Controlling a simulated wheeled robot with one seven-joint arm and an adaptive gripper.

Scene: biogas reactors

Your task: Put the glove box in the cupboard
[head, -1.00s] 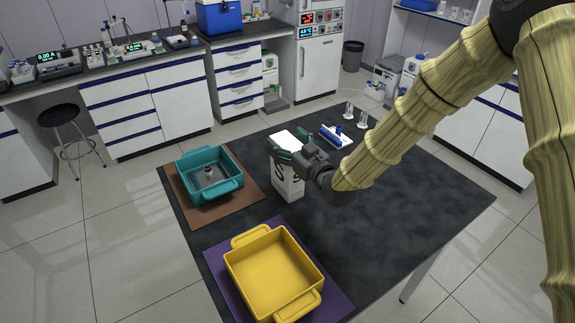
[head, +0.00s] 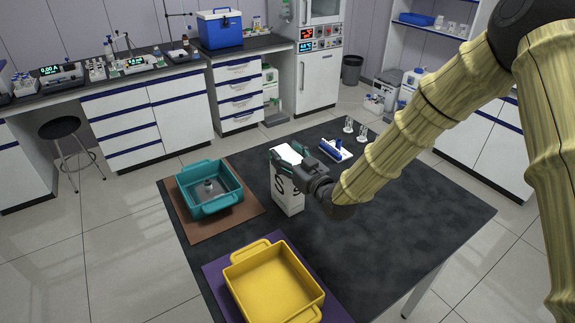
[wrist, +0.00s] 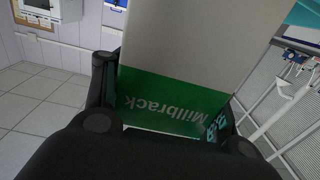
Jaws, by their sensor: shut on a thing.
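The glove box (head: 288,196) is a tall white box with black lettering. It is upright at the dark table, right of the teal tub; I cannot tell whether it touches the tabletop. My gripper (head: 296,164) is shut on its upper part. In the wrist view the glove box (wrist: 190,85) fills the middle between the fingers, with a green band reading "Millbrack" upside down. White cabinets with doors (head: 182,105) stand under the back counter; which is the task's cupboard I cannot tell.
A teal tub (head: 225,200) holding a grey object sits on a brown mat. A yellow tub (head: 270,280) is on a purple mat in front. A blue-and-white rack (head: 335,150) and small glassware (head: 355,128) stand behind the gripper. The table's right half (head: 420,205) is clear.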

